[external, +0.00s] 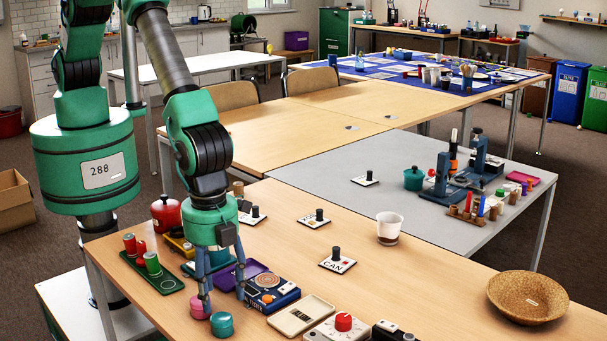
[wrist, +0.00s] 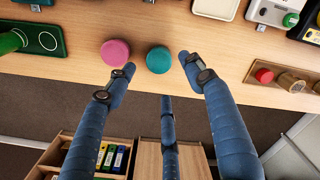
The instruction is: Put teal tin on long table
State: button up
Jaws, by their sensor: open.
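A small round teal tin (external: 221,325) stands near the front edge of the nearest wooden table (external: 440,290), beside a pink tin (external: 200,309). My gripper (external: 221,294) is above this edge, pointing down, open and empty. In the wrist view the teal tin (wrist: 159,60) lies between the tips of my spread blue fingers (wrist: 156,66), and the pink tin (wrist: 115,53) is just left of it, by the left fingertip. I cannot tell whether any finger touches a tin. Which table is the long table is not marked.
A cork bowl (external: 528,298) and glass (external: 389,229) stand right. A grey table (external: 350,165) adjoins behind. Bare wood lies mid-table.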

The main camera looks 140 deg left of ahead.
jog(key=shift+r, duration=2.2)
notch_tip(320, 180, up, 20)
jog(key=f+n+t, duration=0.1)
jog(key=n, duration=0.1)
send_over(221, 318)
jog(key=s+a, duration=0.2)
jog(key=s, duration=0.4)
jog(key=s+a+r+n+t, duration=0.1)
jog(key=s+a+r, duration=0.1)
jog(key=s+r, duration=1.05)
jog(key=s+a+r+n+t, duration=0.2)
jog(key=s+r, duration=1)
jog(key=s, duration=0.4)
jog(key=s+n+t, duration=0.1)
jog(key=s+n, duration=0.1)
jog(key=s, duration=1.6)
jog(key=shift+a+n+t, duration=0.3)
